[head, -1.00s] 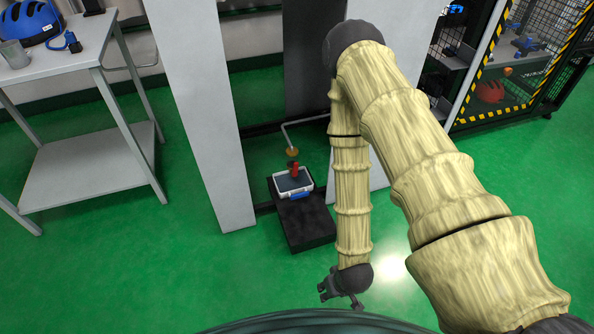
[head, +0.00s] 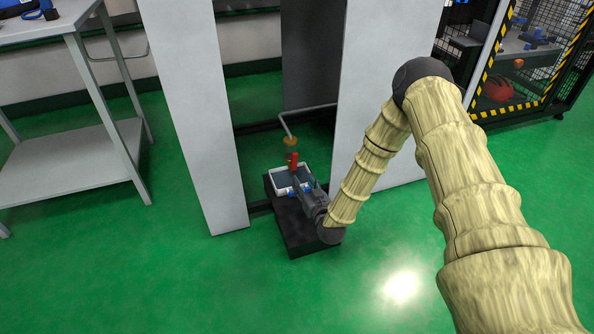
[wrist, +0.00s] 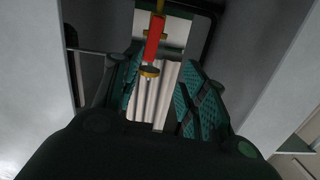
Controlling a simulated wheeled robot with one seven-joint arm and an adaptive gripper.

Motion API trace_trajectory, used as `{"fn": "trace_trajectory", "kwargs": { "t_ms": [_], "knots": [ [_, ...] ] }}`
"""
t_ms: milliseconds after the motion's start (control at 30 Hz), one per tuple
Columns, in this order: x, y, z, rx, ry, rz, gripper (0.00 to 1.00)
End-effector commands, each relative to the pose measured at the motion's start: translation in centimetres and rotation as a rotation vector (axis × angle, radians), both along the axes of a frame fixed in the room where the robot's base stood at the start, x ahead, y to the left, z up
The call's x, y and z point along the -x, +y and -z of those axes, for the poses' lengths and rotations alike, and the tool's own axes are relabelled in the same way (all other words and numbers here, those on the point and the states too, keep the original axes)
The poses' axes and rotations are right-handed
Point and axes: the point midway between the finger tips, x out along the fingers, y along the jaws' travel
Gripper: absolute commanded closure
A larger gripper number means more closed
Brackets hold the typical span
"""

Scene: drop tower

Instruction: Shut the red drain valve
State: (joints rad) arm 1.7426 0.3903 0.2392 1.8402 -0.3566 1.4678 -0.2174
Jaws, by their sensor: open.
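The red drain valve handle (head: 293,161) hangs at the brass end (head: 290,142) of a grey pipe, between two tall grey panels. In the wrist view the red handle (wrist: 154,39) points along the picture's upright, with brass parts above and below it. My gripper (head: 299,183) is low over the tray beneath the valve, close to the handle. In the wrist view my gripper (wrist: 158,88) has its two green-padded fingers apart, and the handle shows in the gap beyond them. I cannot tell whether a finger touches it.
A white-rimmed tray (head: 277,191) sits on a black block (head: 294,235) below the valve. Grey panels stand left (head: 200,120) and right (head: 378,100) of the opening. A grey table (head: 78,170) is at left, a mesh cage (head: 550,50) at back right. Green floor in front is clear.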

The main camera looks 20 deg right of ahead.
Motion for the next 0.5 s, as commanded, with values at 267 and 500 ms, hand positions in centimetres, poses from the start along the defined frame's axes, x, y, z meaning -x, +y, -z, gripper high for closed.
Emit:
{"fn": "trace_trajectory", "kwargs": {
  "t_ms": [267, 500],
  "knots": [
    [-2.3, -1.4, -0.6, 0.009, -0.091, 0.023, 0.57],
    [-5.3, -1.3, -0.5, 0.008, -0.093, 0.023, 0.57]
  ]
}}
